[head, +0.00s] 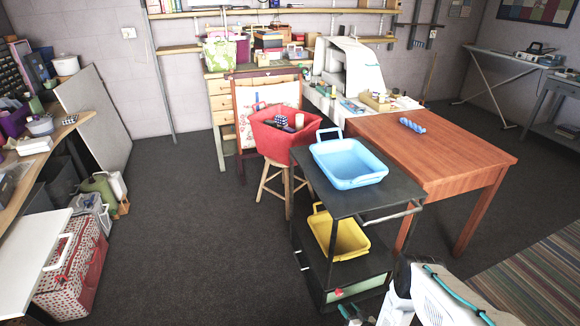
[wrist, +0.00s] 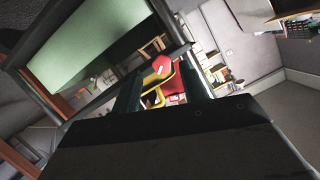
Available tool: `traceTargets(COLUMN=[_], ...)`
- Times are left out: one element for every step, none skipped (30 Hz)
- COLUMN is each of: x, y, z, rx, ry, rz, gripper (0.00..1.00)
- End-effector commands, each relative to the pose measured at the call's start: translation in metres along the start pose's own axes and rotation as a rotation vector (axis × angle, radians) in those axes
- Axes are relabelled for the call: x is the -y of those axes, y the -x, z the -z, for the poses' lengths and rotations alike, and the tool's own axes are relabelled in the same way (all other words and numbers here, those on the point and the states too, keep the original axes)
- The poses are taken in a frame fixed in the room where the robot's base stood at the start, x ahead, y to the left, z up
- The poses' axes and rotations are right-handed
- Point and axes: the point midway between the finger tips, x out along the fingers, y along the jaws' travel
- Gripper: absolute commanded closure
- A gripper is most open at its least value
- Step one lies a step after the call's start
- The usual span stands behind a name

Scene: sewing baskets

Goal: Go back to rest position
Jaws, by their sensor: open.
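My gripper (wrist: 162,92) is open in the wrist view, its two dark fingers apart with nothing held between them. In the head view my white arm is low at the bottom edge, right of centre, in front of the dark cart; the gripper end is mostly cut off there. A blue basket (head: 348,165) stands on the cart's top and looks empty. A yellow basket (head: 340,238) is on the shelf below. A red basket (head: 280,135) on a wooden stool holds a dark patterned item and a pale one. Red and yellow shapes show beyond the fingers in the wrist view.
The dark cart (head: 385,200) stands close to my arm. A wooden table (head: 450,150) behind it bears a blue twisted item (head: 411,125). A sewing machine (head: 350,65) is at the back. Grey floor (head: 190,220) is clear on the left, before a cluttered bench.

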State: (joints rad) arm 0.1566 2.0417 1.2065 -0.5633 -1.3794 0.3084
Motion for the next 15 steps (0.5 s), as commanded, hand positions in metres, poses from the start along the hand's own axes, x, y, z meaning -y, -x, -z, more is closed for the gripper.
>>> traceTargets(x=[0.000,0.000,0.000,0.000,0.000,0.000,0.000,-0.001,-0.002,-0.003,-0.005,-0.008,-0.010,-0.012,-0.014], y=[0.000,0.000,0.000,0.000,0.000,0.000,0.000,0.000,0.000,0.000,0.000,0.002,0.005,0.010,0.018], z=[0.000,0.000,0.000,0.000,0.000,0.000,0.000,-0.002,-0.005,-0.009,-0.013,-0.022,-0.030,-0.041,-0.055], rx=[0.000,0.000,0.000,0.000,0.000,0.000,0.000,0.008,0.024,0.042,0.065,0.104,0.142,0.186,0.248], ry=[0.000,0.000,0.000,0.000,0.000,0.001,0.004,0.006,0.010,0.013,0.017,0.021,0.022,0.021,0.019], rz=[0.000,0.000,0.000,0.000,0.000,0.000,0.000,-0.002,-0.008,-0.014,-0.024,-0.041,-0.056,-0.073,-0.096], gripper=[0.56,0.56,0.56,0.56,0.56,0.56,0.56,0.56,0.56,0.56,0.56,0.56,0.56,0.56,0.56])
